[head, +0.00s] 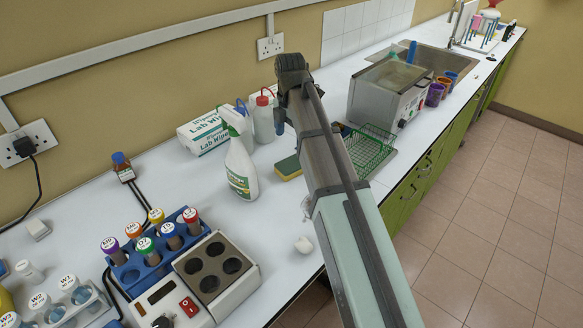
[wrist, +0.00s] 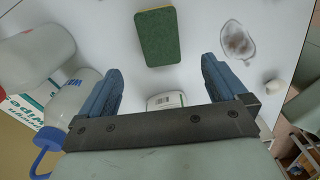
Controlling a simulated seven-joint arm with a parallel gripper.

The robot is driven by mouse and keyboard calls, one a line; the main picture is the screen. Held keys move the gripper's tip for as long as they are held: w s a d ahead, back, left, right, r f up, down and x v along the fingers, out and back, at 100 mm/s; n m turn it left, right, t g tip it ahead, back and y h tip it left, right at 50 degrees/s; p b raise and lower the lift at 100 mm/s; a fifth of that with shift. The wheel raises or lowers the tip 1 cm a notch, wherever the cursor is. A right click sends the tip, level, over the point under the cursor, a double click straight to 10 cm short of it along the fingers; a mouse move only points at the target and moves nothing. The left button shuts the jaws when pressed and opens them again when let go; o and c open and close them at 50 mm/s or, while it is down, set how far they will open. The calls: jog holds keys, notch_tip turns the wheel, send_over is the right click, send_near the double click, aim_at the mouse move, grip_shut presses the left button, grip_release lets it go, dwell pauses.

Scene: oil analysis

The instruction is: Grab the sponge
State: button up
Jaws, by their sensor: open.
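The sponge (head: 288,168) lies flat on the white bench in the head view, just left of my arm and right of the spray bottle. Its green face is up, with yellow showing at its side. In the wrist view the sponge (wrist: 157,38) lies beyond my fingertips, between their lines and a little left of the picture's middle. My gripper (wrist: 162,68) is open, with its two blue-grey fingers wide apart and not touching the sponge.
A white spray bottle (head: 241,165), a wash bottle (head: 264,118) and a Lab Wipes box (head: 205,133) stand close by. A green wire basket (head: 372,150) is to the right. A crumpled clear item (wrist: 238,40) and a small white piece (wrist: 272,87) lie right of the sponge.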

aim_at(292, 163)
jog(key=shift+w+d+f, duration=0.1)
jog(key=shift+f, duration=2.35)
jog(key=shift+d+f, duration=0.1)
jog(key=shift+f, duration=2.3)
jog(key=shift+c, duration=0.3)
jog(key=c, duration=1)
